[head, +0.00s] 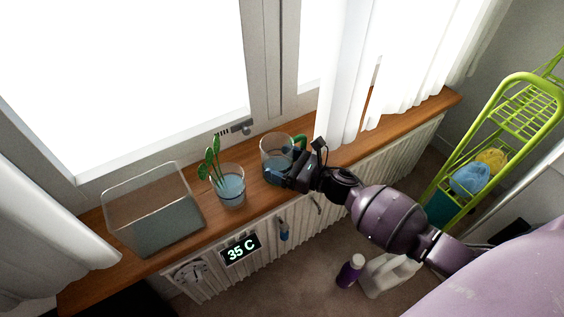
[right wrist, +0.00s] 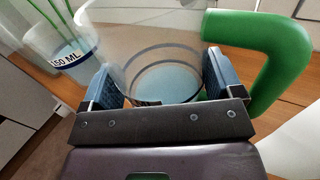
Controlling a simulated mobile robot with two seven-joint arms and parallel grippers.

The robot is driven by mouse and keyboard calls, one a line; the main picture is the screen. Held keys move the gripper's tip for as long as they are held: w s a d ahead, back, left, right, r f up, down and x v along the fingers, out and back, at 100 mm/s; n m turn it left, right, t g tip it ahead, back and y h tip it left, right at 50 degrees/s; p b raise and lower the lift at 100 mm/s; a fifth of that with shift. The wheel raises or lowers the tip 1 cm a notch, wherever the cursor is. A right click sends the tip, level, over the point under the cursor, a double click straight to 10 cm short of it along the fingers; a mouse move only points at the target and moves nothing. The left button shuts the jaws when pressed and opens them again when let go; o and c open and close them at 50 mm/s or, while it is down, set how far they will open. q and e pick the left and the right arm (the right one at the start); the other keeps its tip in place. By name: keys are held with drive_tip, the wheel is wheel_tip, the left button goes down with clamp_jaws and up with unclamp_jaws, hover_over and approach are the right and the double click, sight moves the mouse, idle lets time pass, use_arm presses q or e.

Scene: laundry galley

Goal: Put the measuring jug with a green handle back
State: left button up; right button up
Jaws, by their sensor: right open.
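The clear measuring jug (head: 274,152) with a green handle stands on the wooden window sill. Its handle (head: 300,143) points to the right. In the right wrist view the jug (right wrist: 160,50) fills the space ahead, with its green handle (right wrist: 288,50) at the right. My right gripper (head: 276,178) is at the near side of the jug. It is open, and in the right wrist view its two blue-padded fingers (right wrist: 162,85) sit on either side of the jug's lower part. Whether the pads touch the jug is unclear. My left gripper is not in view.
A clear cup (head: 229,187) with blue liquid and green leaves stands left of the jug; the right wrist view shows its ML label (right wrist: 68,58). Further left is a clear open box (head: 155,207). A white curtain (head: 345,80) hangs to the right. Bottles (head: 350,271) stand on the floor.

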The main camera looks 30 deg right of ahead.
use_arm(q)
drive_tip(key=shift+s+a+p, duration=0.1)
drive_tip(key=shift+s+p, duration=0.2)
drive_tip(key=shift+p, duration=0.3)
use_arm(e)
drive_tip(key=v, duration=1.2)
drive_tip(key=s+r+m+t+h+p, duration=0.1)
drive_tip(key=s+r+m+h+p, duration=0.75)
drive_tip(key=m, duration=1.25)
use_arm(q)
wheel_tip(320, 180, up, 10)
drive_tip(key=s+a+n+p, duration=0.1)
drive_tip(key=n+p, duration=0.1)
drive_tip(key=p, duration=0.5)
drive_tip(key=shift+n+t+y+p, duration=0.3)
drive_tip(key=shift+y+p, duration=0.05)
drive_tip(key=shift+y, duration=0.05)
use_arm(e)
drive_tip(key=s+a+r+m+g, duration=0.2)
drive_tip(key=s+m, duration=0.7)
drive_tip(key=m, duration=0.1)
drive_tip(key=s+a+r+m+g+h, duration=0.1)
drive_tip(key=s+a+m+g, duration=0.2)
drive_tip(key=s+m, duration=0.7)
drive_tip(key=shift+s+r, duration=0.3)
drive_tip(key=shift+r, duration=0.1)
